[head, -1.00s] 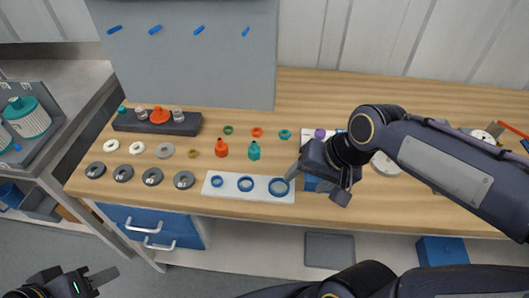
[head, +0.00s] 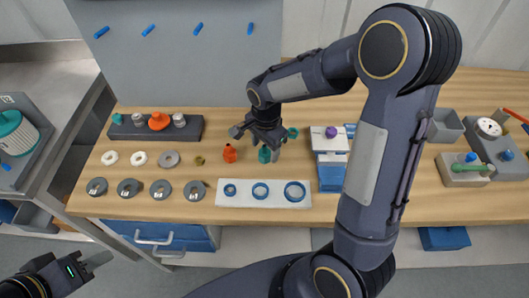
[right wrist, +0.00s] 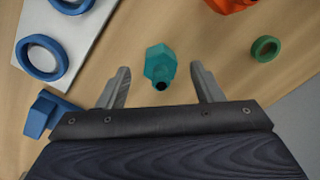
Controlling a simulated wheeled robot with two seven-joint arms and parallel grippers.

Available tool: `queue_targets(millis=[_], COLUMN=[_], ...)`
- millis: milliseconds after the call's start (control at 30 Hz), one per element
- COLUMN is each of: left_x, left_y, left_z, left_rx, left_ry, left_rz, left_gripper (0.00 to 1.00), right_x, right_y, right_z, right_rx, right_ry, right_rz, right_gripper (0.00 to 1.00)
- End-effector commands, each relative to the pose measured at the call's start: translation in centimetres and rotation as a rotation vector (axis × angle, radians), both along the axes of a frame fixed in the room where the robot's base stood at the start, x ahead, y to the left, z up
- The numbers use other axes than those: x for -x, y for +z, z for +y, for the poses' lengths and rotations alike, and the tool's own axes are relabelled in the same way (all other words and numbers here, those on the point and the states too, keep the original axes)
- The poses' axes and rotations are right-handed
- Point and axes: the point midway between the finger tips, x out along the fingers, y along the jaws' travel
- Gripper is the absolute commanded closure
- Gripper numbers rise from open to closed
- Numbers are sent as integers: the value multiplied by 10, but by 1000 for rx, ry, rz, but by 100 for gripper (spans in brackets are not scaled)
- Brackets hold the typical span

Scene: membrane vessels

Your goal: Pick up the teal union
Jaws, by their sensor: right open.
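The teal union (head: 265,155) stands on the wooden bench, partly covered by my right gripper (head: 258,143) in the head view. In the right wrist view the teal union (right wrist: 160,62) has a hex body and a narrower neck with a dark opening. My right gripper (right wrist: 160,72) is open. Its fingers show on either side of the union, with gaps on both sides. I cannot tell how high they are above the bench. My left gripper (head: 92,268) is low at the left, away from the bench; its jaw opening is unclear.
An orange fitting (head: 230,154) stands just left of the union. A small teal ring (head: 292,133) lies to its right. A white plate with blue rings (head: 238,198) lies in front. A green ring (right wrist: 264,49) shows in the right wrist view. A blue-and-white device (head: 330,172) stands further right.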

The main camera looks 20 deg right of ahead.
Motion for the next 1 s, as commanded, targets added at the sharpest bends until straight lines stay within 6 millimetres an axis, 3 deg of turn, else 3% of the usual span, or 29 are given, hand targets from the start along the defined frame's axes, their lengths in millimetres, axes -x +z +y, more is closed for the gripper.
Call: queue_targets(millis=[200,433,800,1000], left_x=[0,0,0,0], left_y=[3,2,2,2], left_z=[0,0,0,0], left_rx=[0,0,0,0], left_ry=[0,0,0,0], left_rz=[0,0,0,0], left_gripper=[64,64,64,64], right_x=[0,0,-1,-1], right_y=[-21,-22,-21,-21], right_z=[0,0,0,0], right_rx=[-1,-1,-2,-1], right_ry=[0,0,0,0], right_rz=[0,-1,-2,-2], right_gripper=[40,41,88,88])
